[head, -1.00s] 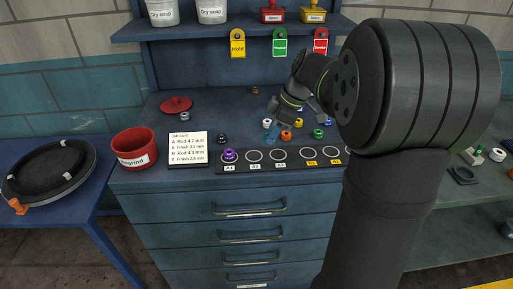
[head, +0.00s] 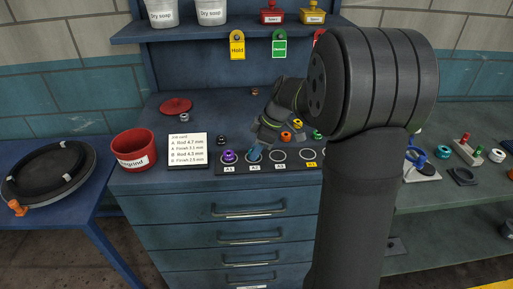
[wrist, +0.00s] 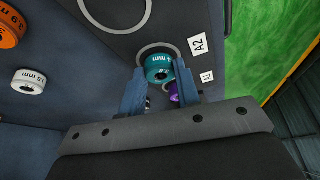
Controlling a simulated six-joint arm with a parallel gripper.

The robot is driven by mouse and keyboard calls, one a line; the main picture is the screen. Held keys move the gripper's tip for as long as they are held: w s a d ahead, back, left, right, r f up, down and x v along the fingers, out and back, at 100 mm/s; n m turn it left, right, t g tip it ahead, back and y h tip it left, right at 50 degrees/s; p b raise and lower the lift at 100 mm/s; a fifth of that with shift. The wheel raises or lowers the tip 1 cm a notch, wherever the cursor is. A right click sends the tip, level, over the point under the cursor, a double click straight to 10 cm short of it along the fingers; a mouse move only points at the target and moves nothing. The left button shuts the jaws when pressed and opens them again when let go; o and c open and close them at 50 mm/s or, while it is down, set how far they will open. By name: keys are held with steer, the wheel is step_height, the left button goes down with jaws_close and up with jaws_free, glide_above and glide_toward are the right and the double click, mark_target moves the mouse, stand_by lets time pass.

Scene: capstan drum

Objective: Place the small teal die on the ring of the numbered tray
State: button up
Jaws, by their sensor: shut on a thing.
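The teal die (wrist: 158,68) is between my gripper's two fingers in the wrist view. My gripper (head: 254,153) is shut on it over the ring marked A2 of the numbered tray (head: 267,157). Part of the A2 ring (wrist: 152,47) shows behind the die, next to the A2 label (wrist: 198,46). I cannot tell whether the die touches the tray.
Orange (head: 286,136) and other coloured dies lie behind the tray. A black die (head: 221,139) and the job card (head: 187,150) are to the left, beside the red bin (head: 134,149). The A3 ring (head: 279,155) is empty.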

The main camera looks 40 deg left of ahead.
mark_target(250, 151)
steer(key=o, duration=1.1)
steer(key=shift+c, duration=0.2)
steer(key=v, duration=1.2)
steer(key=shift+s, duration=0.1)
steer(key=x, duration=1.2)
steer(key=shift+r, duration=1.95)
